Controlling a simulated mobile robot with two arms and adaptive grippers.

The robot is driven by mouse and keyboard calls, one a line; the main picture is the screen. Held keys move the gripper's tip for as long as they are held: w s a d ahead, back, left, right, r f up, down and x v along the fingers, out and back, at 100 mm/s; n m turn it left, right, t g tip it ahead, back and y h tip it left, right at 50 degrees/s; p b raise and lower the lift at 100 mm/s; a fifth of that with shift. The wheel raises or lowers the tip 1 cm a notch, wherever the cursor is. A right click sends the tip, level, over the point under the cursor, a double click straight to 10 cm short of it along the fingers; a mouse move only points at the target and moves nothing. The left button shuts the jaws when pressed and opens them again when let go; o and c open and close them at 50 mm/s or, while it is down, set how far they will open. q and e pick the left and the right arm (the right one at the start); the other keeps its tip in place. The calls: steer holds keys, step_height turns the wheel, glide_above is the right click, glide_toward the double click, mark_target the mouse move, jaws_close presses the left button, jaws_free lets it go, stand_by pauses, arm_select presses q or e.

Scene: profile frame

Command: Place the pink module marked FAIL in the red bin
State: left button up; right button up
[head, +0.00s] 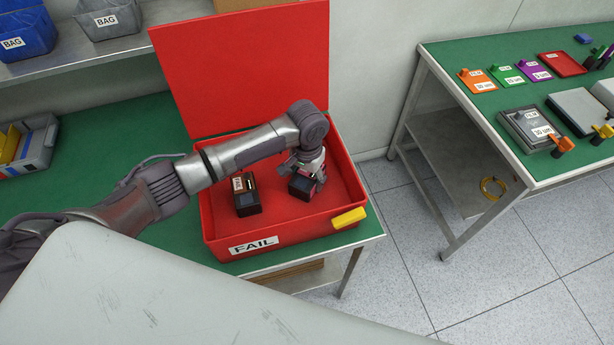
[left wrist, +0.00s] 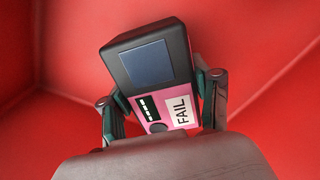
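The red bin (head: 215,225), labelled FAIL, stands open on the green bench with its lid raised at the back. My left gripper (head: 307,172) reaches down inside the right half of the bin. It is shut on the pink module (head: 301,186), which has a dark screen end. In the left wrist view the pink module (left wrist: 172,95) shows its FAIL label, between the two fingers of my left gripper (left wrist: 163,100), with red bin walls around it. Whether the module touches the bin floor is hard to tell. My right gripper is not in view.
A dark module (head: 246,196) with a brown, labelled face stands in the bin's left half. A second green bench (head: 470,58) with coloured tags stands at the right, across open floor.

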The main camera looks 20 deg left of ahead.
mark_target(307, 174)
arm_select(q)
steer(key=o, duration=0.4)
step_height(307, 174, up, 12)
steer(key=b, duration=0.1)
steer(key=shift+r, duration=0.2)
stand_by(0.5)
